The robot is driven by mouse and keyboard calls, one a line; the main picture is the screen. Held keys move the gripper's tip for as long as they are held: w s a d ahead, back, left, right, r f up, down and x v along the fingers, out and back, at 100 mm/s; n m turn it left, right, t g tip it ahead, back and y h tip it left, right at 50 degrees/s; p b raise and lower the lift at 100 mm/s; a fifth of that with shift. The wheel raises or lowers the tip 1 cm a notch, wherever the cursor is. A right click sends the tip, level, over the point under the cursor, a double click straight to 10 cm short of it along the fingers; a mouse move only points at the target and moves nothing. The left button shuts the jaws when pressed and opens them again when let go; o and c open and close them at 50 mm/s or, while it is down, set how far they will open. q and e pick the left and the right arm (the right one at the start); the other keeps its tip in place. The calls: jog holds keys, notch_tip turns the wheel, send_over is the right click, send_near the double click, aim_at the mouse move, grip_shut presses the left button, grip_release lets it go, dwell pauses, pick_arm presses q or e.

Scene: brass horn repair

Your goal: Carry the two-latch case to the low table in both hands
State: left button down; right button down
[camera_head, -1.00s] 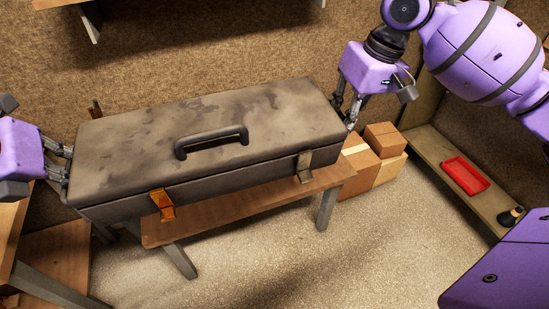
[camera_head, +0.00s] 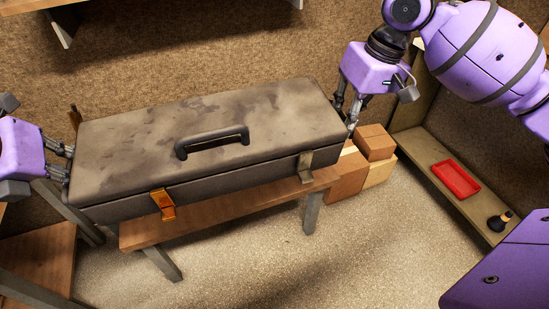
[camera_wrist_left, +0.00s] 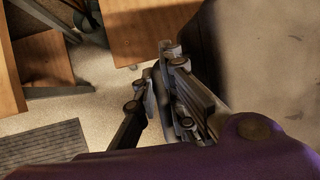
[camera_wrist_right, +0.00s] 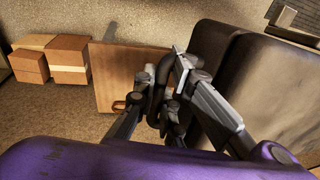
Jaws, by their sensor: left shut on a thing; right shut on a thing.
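The dark grey, worn two-latch case (camera_head: 270,112) fills the middle of the head view, its black handle (camera_head: 212,142) on top. Its front has an orange latch (camera_head: 162,204) at left and a grey latch (camera_head: 305,167) at right. My left gripper (camera_head: 66,162) is shut on the left end, my right gripper (camera_head: 349,112) on the right end. The case looks nearly level. A low wooden table (camera_head: 225,216) with grey legs shows under and in front of it; the case hides its back part. The case also shows in the left wrist view (camera_wrist_left: 270,50) and right wrist view (camera_wrist_right: 275,90).
Cardboard boxes (camera_head: 345,175) stand on the floor right of the table. A shelf (camera_head: 430,165) at right holds a red tray (camera_head: 456,179) and a small dark bottle (camera_head: 500,221). Another wooden bench (camera_head: 42,255) is at lower left. The floor in front is clear.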

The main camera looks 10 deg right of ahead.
pick_arm(q)
jog(key=shift+w+a, duration=0.1)
jog(key=shift+a, duration=0.15)
pick_arm(e)
jog(key=shift+w+d+r, duration=0.1)
